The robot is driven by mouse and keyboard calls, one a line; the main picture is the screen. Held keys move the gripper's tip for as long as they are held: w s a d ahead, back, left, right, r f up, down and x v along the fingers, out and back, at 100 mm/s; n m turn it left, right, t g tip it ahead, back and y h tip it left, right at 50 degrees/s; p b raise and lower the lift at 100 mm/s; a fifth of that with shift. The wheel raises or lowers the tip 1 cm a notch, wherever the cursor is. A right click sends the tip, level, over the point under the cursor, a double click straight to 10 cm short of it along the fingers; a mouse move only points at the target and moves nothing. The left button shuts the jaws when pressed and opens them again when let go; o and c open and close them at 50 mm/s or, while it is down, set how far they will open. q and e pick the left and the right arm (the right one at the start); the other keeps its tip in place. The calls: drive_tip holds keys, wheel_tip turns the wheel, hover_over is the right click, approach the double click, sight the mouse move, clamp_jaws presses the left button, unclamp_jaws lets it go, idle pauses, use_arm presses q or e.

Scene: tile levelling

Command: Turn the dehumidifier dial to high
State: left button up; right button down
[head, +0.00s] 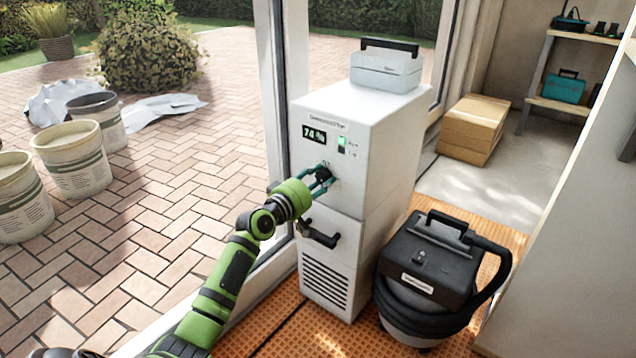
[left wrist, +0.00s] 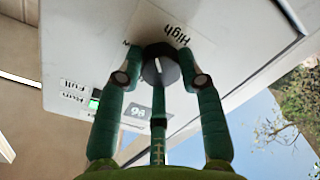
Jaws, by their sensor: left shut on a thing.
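In the left wrist view, the fingers of the left gripper (left wrist: 160,76) lie on both sides of the dial. The printed word High (left wrist: 175,34) shows upside down beside the dial; another label is mostly hidden. A pale pointer mark shows on the dial, but which setting it points at is unclear. My right gripper is out of view.
A green indicator light (head: 341,141) glows by the display. A black handle (head: 319,234) sticks out below the dial. A grey case (head: 386,70) sits on top. A black vacuum (head: 428,262) with a hose stands close right. Buckets (head: 75,160) stand on the paving outside.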

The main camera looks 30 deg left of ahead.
use_arm(q)
drive_tip(key=m, duration=0.2)
drive_tip(key=shift+d+f+m, duration=0.1)
drive_tip(key=shift+d+m, duration=0.1)
drive_tip(key=shift+m, duration=0.2)
drive_tip(key=m, duration=0.2)
drive_tip(key=shift+m, duration=0.3)
drive_tip(key=shift+f+m, duration=0.1)
drive_tip(key=shift+m, duration=0.6)
drive_tip(key=shift+m+p, duration=0.35)
drive_tip(key=shift+m, duration=0.55)
drive_tip(key=shift+f+m, duration=0.15)
drive_tip(key=shift+m, duration=0.25)
drive_tip(key=shift+f, duration=0.1)
